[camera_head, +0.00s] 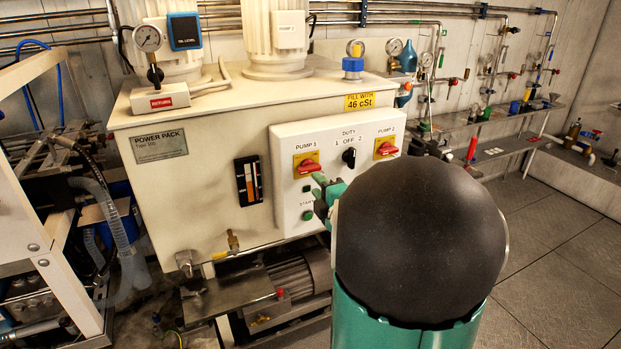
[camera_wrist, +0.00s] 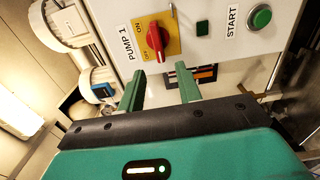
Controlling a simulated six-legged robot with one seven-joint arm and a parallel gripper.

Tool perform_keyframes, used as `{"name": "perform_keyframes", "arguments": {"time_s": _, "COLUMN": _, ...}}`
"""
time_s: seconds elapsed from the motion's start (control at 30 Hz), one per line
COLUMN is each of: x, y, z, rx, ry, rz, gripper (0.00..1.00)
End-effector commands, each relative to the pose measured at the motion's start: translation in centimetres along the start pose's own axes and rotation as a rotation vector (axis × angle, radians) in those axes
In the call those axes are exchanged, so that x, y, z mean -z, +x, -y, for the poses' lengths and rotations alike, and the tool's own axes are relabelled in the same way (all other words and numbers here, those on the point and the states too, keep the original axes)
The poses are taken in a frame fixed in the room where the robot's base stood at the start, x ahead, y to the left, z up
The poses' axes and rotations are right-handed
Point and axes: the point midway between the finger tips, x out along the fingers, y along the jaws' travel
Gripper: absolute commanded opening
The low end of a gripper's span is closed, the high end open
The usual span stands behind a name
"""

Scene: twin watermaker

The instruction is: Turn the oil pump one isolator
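The oil pump one isolator (camera_head: 307,166) is a red rotary handle on a yellow plate, under the PUMP 1 label on the white control panel (camera_head: 290,143). In the head view its handle lies roughly level. In the wrist view the isolator (camera_wrist: 155,42) sits just beyond the fingertips, with ON and OFF printed on its plate. I cannot tell for sure which mark the handle points to. My gripper (camera_wrist: 158,80) is open, its two green fingers apart with nothing between them. In the head view my gripper (camera_head: 322,195) is just below and right of the isolator, partly hidden by my arm.
The PUMP 2 isolator (camera_head: 387,148) and the black duty switch (camera_head: 349,156) share the panel. A green START button (camera_wrist: 261,17) is to the right in the wrist view. Clear floor (camera_head: 560,255) lies right.

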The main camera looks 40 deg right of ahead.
Motion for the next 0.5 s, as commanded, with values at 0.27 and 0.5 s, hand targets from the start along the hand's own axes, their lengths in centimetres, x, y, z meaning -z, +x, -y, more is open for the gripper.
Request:
{"name": "perform_keyframes", "arguments": {"time_s": 0.27, "x": -0.1, "y": -5.3, "z": -0.1, "rx": -0.001, "ry": 0.000, "rz": 0.002, "gripper": 0.35}}
{"name": "perform_keyframes", "arguments": {"time_s": 0.5, "x": 0.0, "y": -6.4, "z": 0.0, "rx": 0.001, "ry": 0.000, "rz": 0.000, "gripper": 0.35}}
